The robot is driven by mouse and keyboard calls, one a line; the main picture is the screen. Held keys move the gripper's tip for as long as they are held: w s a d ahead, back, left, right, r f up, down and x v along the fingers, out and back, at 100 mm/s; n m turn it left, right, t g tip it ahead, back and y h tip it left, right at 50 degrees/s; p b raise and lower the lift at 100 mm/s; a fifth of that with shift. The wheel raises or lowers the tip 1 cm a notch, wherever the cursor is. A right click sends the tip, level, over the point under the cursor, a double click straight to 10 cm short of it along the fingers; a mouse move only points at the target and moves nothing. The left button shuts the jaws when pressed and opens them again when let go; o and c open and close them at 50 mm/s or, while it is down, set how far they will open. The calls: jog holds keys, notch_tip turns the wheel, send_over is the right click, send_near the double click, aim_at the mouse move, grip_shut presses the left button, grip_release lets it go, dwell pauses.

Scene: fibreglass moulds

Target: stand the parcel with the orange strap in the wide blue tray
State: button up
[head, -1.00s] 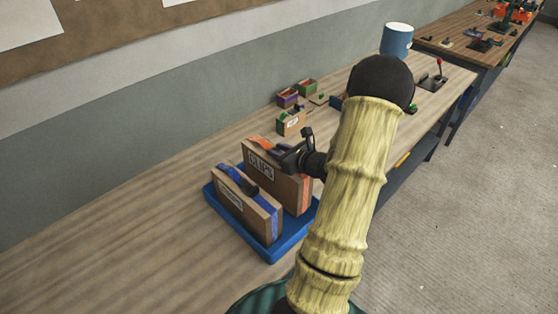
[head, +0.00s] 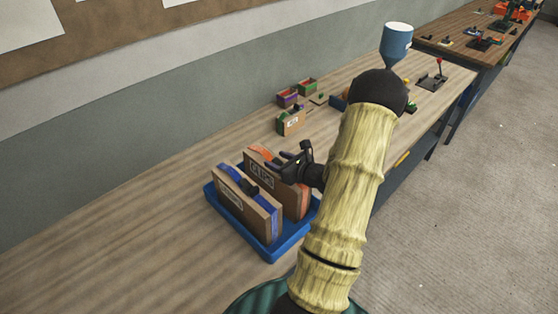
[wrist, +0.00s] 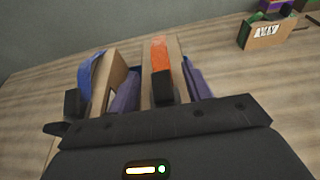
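The parcel with the orange strap (head: 290,196) is a brown box with a white label, standing upright in the wide blue tray (head: 283,250). A parcel with a blue strap (head: 245,212) stands in front of it in the same tray. My gripper (head: 281,165) is at the top of the orange-strapped parcel. In the wrist view, its two purplish fingers (wrist: 160,92) lie on either side of the orange-strapped parcel (wrist: 160,55) and look spread a little wider than it. The blue-strapped parcel (wrist: 97,75) is left of the fingers. My arm hides the tray's right end.
Small boxes, one a brown one with a green strap (head: 291,122), stand farther along the bench. A blue-and-white container (head: 396,42) is beyond them. The bench (head: 120,220) left of the tray is clear.

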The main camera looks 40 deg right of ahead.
jog(key=shift+s+d+r, duration=0.1)
jog(key=shift+s+r, duration=0.1)
jog(key=shift+s, duration=0.45)
notch_tip(320, 180, up, 3)
jog(key=b, duration=0.3)
send_over(305, 187)
jog(key=shift+s+r, duration=0.15)
jog(key=w+a+n+g+y, duration=0.2)
jog(key=a+n+g+y, duration=0.7)
jog(key=a, duration=0.9)
jog(key=s+a+f+n+g+h, duration=0.1)
jog(key=s+a+n+g+h, duration=0.6)
jog(key=n, duration=0.7)
jog(key=w+a+r+n+t+h, duration=0.3)
jog(key=w+a+n+t, duration=0.1)
jog(key=n, duration=0.8)
jog(key=shift+a+r, duration=0.35)
jog(key=shift+a, duration=0.15)
